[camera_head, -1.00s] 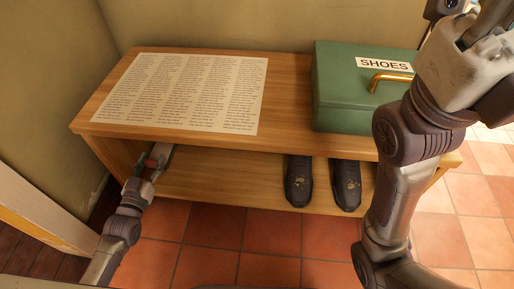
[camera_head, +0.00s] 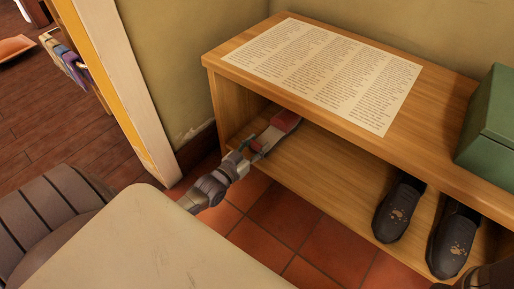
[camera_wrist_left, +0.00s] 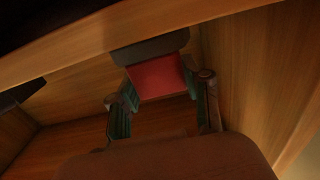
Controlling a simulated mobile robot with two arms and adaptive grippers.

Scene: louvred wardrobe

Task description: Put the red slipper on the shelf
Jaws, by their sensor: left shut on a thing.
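The red slipper (camera_head: 287,121), with dark parts, is inside the open lower space of the wooden bench, at its left end above the lower shelf (camera_head: 325,174). My left gripper (camera_head: 259,146) reaches in from the front and is shut on it. In the left wrist view the slipper (camera_wrist_left: 158,80) shows red with a dark end, between the two fingers (camera_wrist_left: 161,98). I cannot tell whether the slipper touches the shelf board. My right gripper is out of view.
Dark shoes (camera_head: 398,208) stand at the right of the lower shelf. A printed sheet (camera_head: 325,70) and a green box (camera_head: 492,130) lie on the bench top (camera_head: 435,120). A white door frame (camera_head: 122,90) stands left. The shelf's middle is clear.

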